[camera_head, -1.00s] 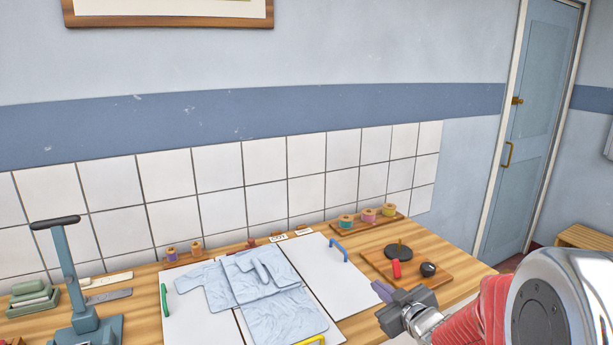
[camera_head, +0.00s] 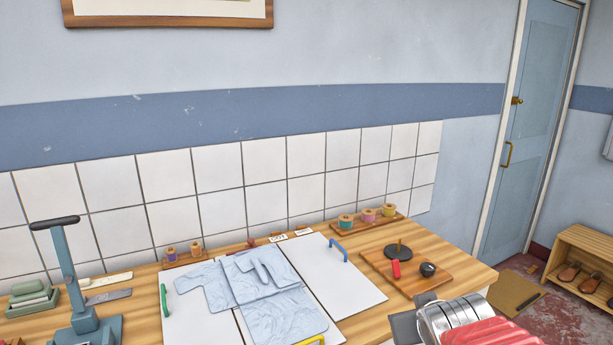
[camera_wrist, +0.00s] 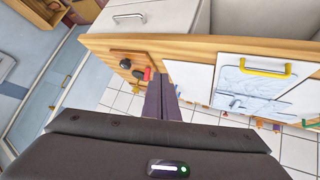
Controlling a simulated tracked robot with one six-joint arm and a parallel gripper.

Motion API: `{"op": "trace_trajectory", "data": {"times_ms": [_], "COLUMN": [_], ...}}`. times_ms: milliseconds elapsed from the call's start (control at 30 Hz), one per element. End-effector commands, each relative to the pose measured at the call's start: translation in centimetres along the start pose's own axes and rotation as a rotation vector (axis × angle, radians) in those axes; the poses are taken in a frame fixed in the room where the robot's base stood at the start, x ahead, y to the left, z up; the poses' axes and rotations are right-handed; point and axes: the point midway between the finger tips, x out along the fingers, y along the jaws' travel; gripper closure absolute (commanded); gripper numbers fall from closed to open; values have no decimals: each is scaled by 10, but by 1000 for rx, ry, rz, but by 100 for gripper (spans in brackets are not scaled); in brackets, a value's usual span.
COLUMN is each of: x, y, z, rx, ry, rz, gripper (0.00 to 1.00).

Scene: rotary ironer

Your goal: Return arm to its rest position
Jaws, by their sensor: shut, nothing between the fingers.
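My gripper (camera_wrist: 162,97) shows in the wrist view with its two purple-grey fingers together and nothing between them. In the head view my arm's red and silver wrist is at the bottom right, by the table's right front part; the fingertips are hidden there. The wooden table (camera_head: 447,265) lies to the left of and behind the wrist. A light blue garment (camera_head: 268,295) lies folded on the white folding board (camera_head: 345,287), apart from my gripper.
A small wooden board (camera_head: 436,283) with a black disc, a red piece and a black knob is near my wrist. Thread spools (camera_head: 368,215) stand behind it. A blue-grey press (camera_head: 72,285) stands at left. A shoe rack (camera_head: 585,262) and door (camera_head: 531,125) are at right.

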Motion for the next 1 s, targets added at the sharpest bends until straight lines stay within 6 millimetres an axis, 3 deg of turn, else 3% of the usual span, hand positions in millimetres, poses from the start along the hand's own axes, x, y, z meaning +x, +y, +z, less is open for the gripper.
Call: {"op": "trace_trajectory", "data": {"times_ms": [400, 533, 700, 1000], "x": [-94, -118, -130, -130], "y": [-41, -54, -61, -61], "z": [74, 94, 107, 107], "rx": [129, 151, 162, 162], "ry": [-231, -291, -327, -329], "rz": [-103, -146, -171, -172], "gripper": [100, 100, 100, 100]}}
